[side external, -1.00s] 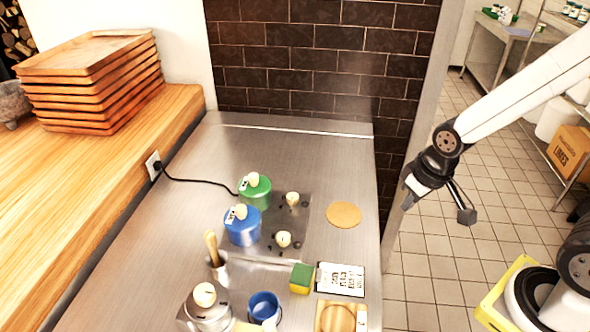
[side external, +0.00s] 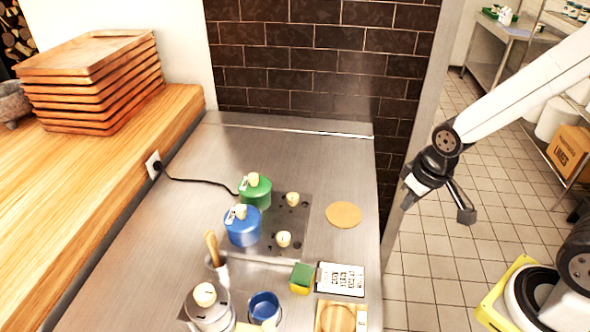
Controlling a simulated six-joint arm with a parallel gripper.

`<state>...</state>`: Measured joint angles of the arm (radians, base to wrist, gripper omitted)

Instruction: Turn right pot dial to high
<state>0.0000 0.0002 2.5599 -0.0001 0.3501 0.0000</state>
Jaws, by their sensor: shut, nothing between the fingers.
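A dark hob plate (side external: 300,222) lies on the steel counter with two pots at its left side. One is a green lidded pot (side external: 256,194) at the back, the other a blue lidded pot (side external: 243,232) nearer the front. A cream dial (side external: 292,199) is to the right of the green pot, and another cream dial (side external: 283,239) is to the right of the blue pot. The dial settings are too small to read. My gripper (side external: 410,190) is shut and empty, in the air to the right of the counter and apart from both dials.
A round wooden disc (side external: 343,215) lies right of the hob. In front are a green-yellow sponge (side external: 301,279), a printed card (side external: 341,279), a blue cup (side external: 264,306) and a metal pot (side external: 208,307). The back of the counter is clear up to the brick wall (side external: 320,60).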

